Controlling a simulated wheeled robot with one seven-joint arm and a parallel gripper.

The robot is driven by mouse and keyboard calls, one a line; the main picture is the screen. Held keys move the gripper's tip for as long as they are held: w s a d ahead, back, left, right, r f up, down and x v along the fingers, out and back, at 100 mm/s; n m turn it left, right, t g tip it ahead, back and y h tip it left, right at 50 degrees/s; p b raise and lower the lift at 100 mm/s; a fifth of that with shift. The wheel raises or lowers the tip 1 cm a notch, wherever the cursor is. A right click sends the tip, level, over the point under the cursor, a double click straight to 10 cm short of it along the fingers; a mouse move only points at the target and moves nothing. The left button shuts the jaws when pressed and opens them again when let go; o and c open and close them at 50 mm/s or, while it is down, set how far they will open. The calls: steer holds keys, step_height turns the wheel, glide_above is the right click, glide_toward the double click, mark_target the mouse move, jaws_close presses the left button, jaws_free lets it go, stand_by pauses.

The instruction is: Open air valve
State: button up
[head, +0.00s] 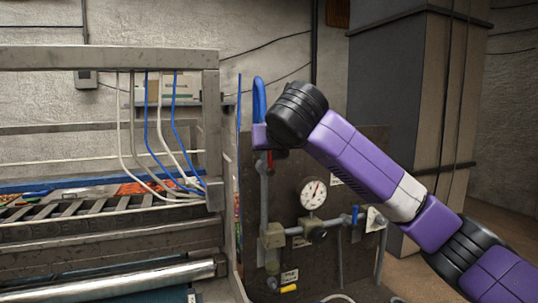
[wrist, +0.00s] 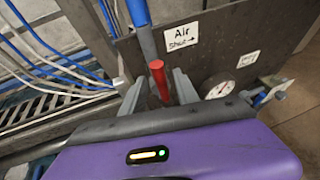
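The air valve has a red handle (wrist: 158,80), seen in the wrist view below a blue pipe (wrist: 146,42). A white label reading "Air Shut" with an arrow to the right (wrist: 181,36) is on the panel beside it. My gripper (wrist: 157,86) is open, with one grey finger on each side of the red handle and small gaps showing. In the head view a bit of the red handle (head: 269,161) shows just below my gripper's wrist. The fingers are mostly hidden there by my purple arm. Firm contact cannot be told.
A round pressure gauge (head: 313,194), a small blue-handled valve (head: 355,215) and a yellow-handled one (head: 289,289) sit on the dark panel (head: 349,262). The metal scrubber frame (head: 211,130) with hanging hoses stands close on the left.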

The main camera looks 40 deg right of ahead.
steer(key=shift+v, duration=1.4)
steer(key=p+v, duration=0.1)
steer(key=v, duration=0.8)
